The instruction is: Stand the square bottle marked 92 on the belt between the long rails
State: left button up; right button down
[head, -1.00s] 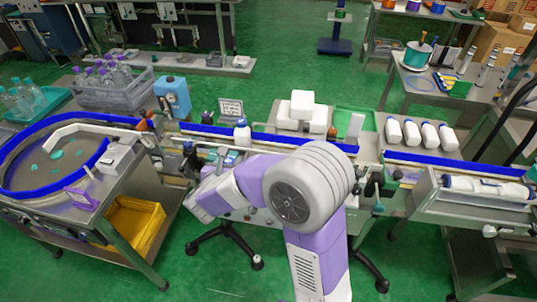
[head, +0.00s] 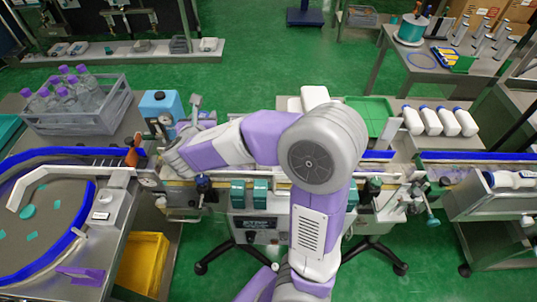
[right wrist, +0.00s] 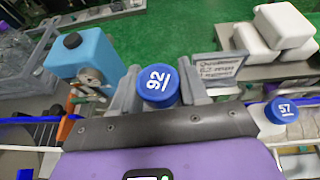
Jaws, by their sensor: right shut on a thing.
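The bottle marked 92 shows in the right wrist view as a round blue cap (right wrist: 158,87) with white digits, seen from above; its body is hidden below the cap. My right gripper (right wrist: 160,92) is shut on it, one grey finger on each side. In the head view my right gripper (head: 195,122) is at the left end of the conveyor line, beside the blue machine, and the bottle is hidden there. Blue long rails (head: 480,156) edge the belt at the right; my arm covers its middle. My left gripper is not in view.
Another blue cap marked 57 (right wrist: 283,110) stands close at the right in the wrist view. A blue box-shaped machine (head: 160,108), a bottle crate (head: 80,108) and a round turntable (head: 50,215) are near the gripper. White bottles (head: 435,120) lie behind the line.

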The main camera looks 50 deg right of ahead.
jog(key=shift+w+r, duration=0.15)
jog(key=shift+r, duration=0.05)
jog(key=f, duration=0.1)
jog(key=f+b, duration=0.1)
jog(key=f, duration=0.1)
jog(key=f+b, duration=0.1)
jog(key=f, duration=0.1)
jog(key=shift+s, duration=0.4)
jog(key=shift+f+b, duration=1.05)
jog(key=shift+f, duration=1.4)
jog(key=shift+f, duration=0.15)
jog(key=c, duration=0.6)
grip_release()
